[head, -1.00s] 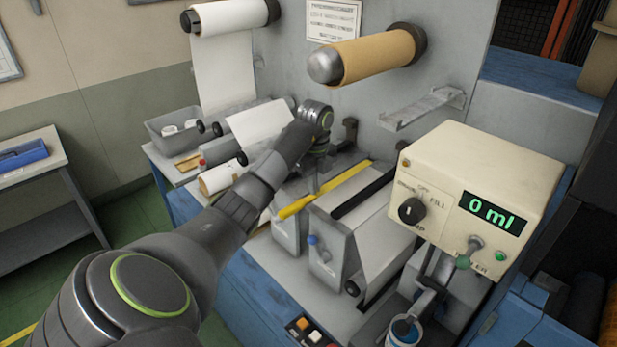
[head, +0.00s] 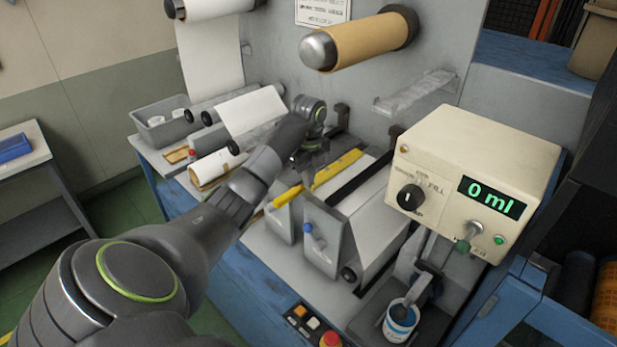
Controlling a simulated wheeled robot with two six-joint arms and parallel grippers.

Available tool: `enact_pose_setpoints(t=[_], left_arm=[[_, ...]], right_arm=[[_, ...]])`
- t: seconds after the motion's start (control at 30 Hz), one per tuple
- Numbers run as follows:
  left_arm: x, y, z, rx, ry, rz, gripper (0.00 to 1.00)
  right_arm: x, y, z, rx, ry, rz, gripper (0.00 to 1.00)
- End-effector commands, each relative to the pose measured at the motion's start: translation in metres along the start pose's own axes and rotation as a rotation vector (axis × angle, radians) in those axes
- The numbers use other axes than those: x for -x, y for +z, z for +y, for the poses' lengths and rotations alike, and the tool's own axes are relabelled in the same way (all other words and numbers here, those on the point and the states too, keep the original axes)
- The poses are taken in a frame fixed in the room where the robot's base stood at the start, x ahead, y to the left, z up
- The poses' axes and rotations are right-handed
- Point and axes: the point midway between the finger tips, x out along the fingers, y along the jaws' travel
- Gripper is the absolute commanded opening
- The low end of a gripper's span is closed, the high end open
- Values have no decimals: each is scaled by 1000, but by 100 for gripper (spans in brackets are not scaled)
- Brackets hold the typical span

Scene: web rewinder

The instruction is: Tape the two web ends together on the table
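A white web (head: 250,111) comes down from the white roll (head: 212,8) at the upper left and over rollers towards the table. Another white web stretch (head: 368,212) lies on the right side of the table and hangs over its front. A yellow bar (head: 320,180) and a black bar (head: 362,177) lie across the table. My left gripper (head: 308,178) points down over the yellow bar; its fingers are small and dark, so its opening and any contact are unclear. The web ends and any tape between them cannot be made out. My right gripper does not show.
A tan roll (head: 365,42) sticks out above. A cream control box (head: 478,175) reading "0 ml" stands at the right, with a white-and-blue can (head: 400,319) below it. Grey brackets (head: 322,238) with a blue knob edge the table front. A grey bin (head: 162,122) stands at the left.

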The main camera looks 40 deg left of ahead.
Motion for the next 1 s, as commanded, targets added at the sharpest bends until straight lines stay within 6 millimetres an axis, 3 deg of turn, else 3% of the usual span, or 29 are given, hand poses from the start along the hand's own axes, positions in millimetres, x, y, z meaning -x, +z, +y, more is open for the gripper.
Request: enact_pose_setpoints(t=[0.47,0.67,1.0], left_arm=[[-5,0,0,0,1,0,0],[-4,0,0,0,1,0,25],[0,4,1,1,0,-1,26]], right_arm=[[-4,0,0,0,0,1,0],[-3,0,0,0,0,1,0],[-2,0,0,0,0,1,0]])
